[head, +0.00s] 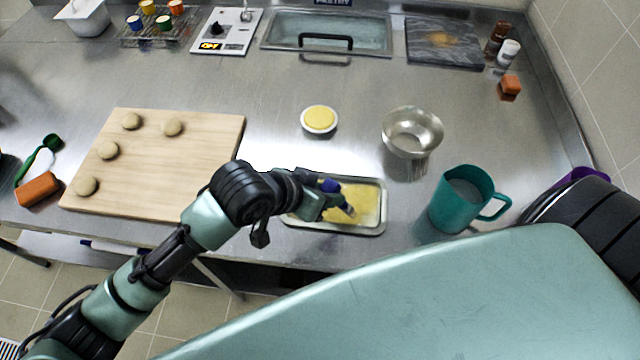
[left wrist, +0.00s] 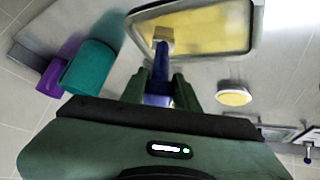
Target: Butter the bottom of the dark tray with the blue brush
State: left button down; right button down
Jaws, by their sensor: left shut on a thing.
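My left gripper (head: 322,203) is shut on the blue brush (head: 331,186) over the tray. The brush is tilted, its pale head down at the tray's bottom; contact is hard to be sure of. The tray (head: 376,229) is rectangular with a grey rim and lies near the counter's front edge. Yellow covers most of its visible bottom, with paler patches. My arm hides its left part in the head view. In the left wrist view the blue handle (left wrist: 158,92) runs between the fingers, toward the tray (left wrist: 251,22). My right gripper is not in view.
A small white dish of yellow butter (head: 319,120) stands behind the tray. A metal bowl (head: 412,130) and a teal jug (head: 462,200) stand to the right. A wooden board (head: 200,130) with several dough balls lies left. The counter behind the butter dish is clear.

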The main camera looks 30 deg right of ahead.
pick_arm(q)
jog(key=shift+s+d+p, duration=0.25)
jog(key=shift+d+p, duration=0.6)
jog(key=shift+d, duration=0.2)
jog(key=shift+s+d+p, duration=0.25)
jog(key=shift+d+p, duration=0.6)
jog(key=shift+d, duration=0.2)
jog(key=shift+w+a+f+p, duration=0.1)
jog(key=shift+w+a+p, duration=0.25)
jog(key=shift+w+a, duration=0.4)
jog(key=shift+w+a+f+p, duration=0.1)
jog(key=shift+w+a+p, duration=0.3)
jog(key=shift+a, duration=0.6)
jog(key=shift+w+a, duration=4.25)
jog(key=shift+a, duration=1.65)
jog(key=shift+s+d+f, duration=0.1)
jog(key=shift+s+d, duration=1.45)
jog(key=shift+d, duration=1.05)
jog(key=shift+s+d, duration=1.5)
jog(key=shift+d, duration=1.1)
jog(key=shift+s+d+f, duration=0.1)
jog(key=shift+s+d, duration=1.45)
jog(key=shift+d, duration=1.05)
